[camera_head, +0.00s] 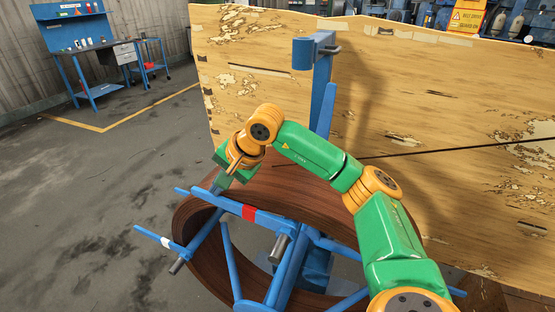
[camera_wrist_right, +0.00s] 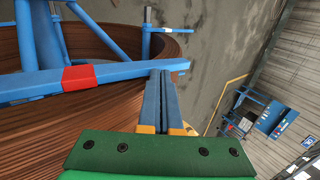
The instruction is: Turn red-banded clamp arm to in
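The red-banded clamp arm (camera_head: 249,213) is a blue bar lying across the front of the brown coil, its free end toward the left. In the right wrist view, its red band (camera_wrist_right: 78,78) is left of my fingers. My right gripper (camera_head: 217,186) reaches down near the bar's free end. In the wrist view, the right fingers (camera_wrist_right: 161,75) are together, with nothing visible between them. Their tips overlap the bar between the band and its end; I cannot tell whether they touch it. My left gripper is not in view.
The brown coil (camera_head: 205,262) surrounds a blue frame. A white-banded blue arm (camera_head: 165,243) sticks out at lower left. A blue post (camera_head: 322,95) rises behind, before a large wooden panel (camera_head: 430,100). A blue workbench (camera_head: 95,55) stands far left; the floor between is clear.

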